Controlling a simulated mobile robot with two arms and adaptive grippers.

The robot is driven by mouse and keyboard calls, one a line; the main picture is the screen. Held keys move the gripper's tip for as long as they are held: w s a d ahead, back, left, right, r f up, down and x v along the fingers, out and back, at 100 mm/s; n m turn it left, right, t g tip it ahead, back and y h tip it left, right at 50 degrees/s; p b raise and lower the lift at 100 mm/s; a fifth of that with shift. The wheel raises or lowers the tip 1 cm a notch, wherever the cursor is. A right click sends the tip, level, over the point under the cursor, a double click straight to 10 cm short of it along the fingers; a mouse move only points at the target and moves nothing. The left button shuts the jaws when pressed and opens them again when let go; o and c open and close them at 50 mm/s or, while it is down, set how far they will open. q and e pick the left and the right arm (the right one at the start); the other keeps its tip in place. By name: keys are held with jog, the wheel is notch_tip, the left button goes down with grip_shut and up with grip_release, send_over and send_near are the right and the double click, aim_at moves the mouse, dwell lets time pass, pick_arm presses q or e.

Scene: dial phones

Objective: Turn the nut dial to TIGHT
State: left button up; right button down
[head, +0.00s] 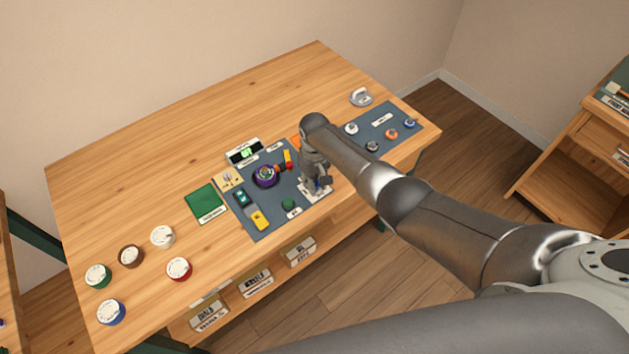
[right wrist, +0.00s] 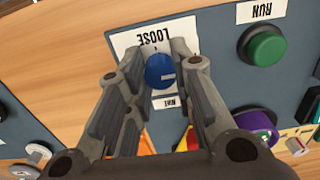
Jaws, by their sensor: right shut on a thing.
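The blue nut dial (right wrist: 160,71) sits on a white plate (right wrist: 126,40) in the right wrist view. The word LOOSE shows upside down above it; a smaller label below it is partly covered, and I see no readable TIGHT mark. A small pale mark shows on the dial's top, but I cannot tell its setting. My right gripper (right wrist: 160,75) has a finger on each side of the dial and is shut on it. In the head view my right gripper (head: 319,187) points down at the panel's right part and hides most of the dial. My left gripper is not in view.
The dark panel (head: 264,222) also bears a green RUN button (head: 288,204), a purple dial (head: 265,176) and yellow and teal parts. A second panel (head: 405,113) with several small knobs lies to the right.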

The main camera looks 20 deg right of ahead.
jog(key=c, duration=1.2)
grip_release()
notch_tip(320, 180, up, 12)
